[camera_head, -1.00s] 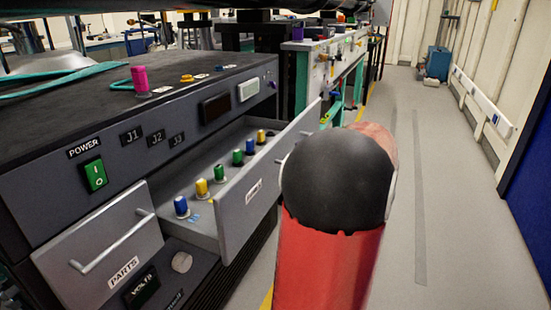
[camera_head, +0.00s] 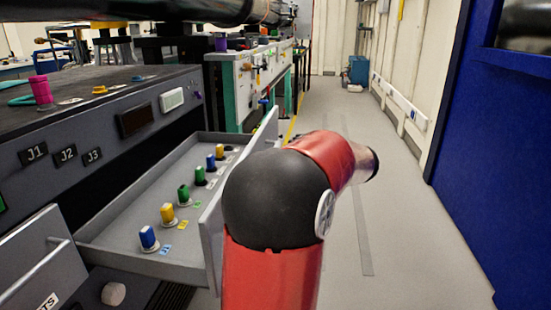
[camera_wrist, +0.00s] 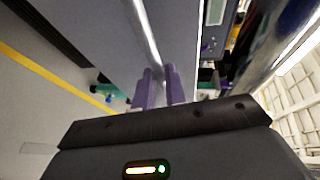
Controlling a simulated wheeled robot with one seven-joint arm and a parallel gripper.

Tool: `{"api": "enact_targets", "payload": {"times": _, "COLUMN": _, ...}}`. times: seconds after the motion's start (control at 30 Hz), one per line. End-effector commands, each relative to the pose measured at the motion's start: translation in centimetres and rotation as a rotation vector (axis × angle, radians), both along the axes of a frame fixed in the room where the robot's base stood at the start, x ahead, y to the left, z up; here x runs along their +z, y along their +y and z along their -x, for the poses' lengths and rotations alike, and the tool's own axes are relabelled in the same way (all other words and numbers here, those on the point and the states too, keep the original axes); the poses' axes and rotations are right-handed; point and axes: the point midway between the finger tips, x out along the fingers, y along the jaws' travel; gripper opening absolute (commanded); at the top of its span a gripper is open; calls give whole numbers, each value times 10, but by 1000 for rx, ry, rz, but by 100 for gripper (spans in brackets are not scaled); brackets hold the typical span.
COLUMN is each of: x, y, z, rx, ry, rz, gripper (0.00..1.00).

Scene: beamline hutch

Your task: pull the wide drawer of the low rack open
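The wide drawer (camera_head: 150,262) of the low rack (camera_head: 110,110) stands well out, with several blue, yellow and green knobbed pieces upright inside. Its grey front (camera_head: 213,235) is partly hidden behind my red and black arm in the head view. In the wrist view, the drawer's bar handle (camera_wrist: 146,32) runs down between the two purple fingers of my gripper (camera_wrist: 160,75). The fingers are close together and appear closed around the bar. My arm hides the gripper in the head view.
A narrower drawer (camera_head: 35,260) with its own handle is at lower left. A white bench (camera_head: 240,85) continues behind the rack. The grey aisle floor (camera_head: 400,230) is clear to the right, up to a blue door (camera_head: 470,150).

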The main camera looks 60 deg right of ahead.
Motion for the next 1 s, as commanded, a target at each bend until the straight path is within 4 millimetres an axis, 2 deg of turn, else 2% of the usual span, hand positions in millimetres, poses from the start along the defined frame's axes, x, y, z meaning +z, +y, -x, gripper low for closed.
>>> {"api": "enact_targets", "payload": {"times": 0.03, "x": -1, "y": 0, "z": 0, "rx": 1, "ry": 0, "rz": -1, "gripper": 20}}
{"api": "enact_targets", "payload": {"times": 0.13, "x": 0, "y": 0, "z": -1, "rx": 0, "ry": 0, "rz": 0, "gripper": 32}}
{"api": "enact_targets", "payload": {"times": 0.47, "x": 1, "y": 0, "z": 3, "rx": -2, "ry": -2, "rz": 1, "gripper": 32}}
{"api": "enact_targets", "payload": {"times": 0.57, "x": 4, "y": -1, "z": 14, "rx": -4, "ry": -2, "rz": 2, "gripper": 32}}
{"api": "enact_targets", "payload": {"times": 0.8, "x": 11, "y": 0, "z": 55, "rx": -5, "ry": -1, "rz": 1, "gripper": 32}}
{"api": "enact_targets", "payload": {"times": 1.0, "x": 14, "y": 0, "z": 74, "rx": -1, "ry": -1, "rz": 0, "gripper": 32}}
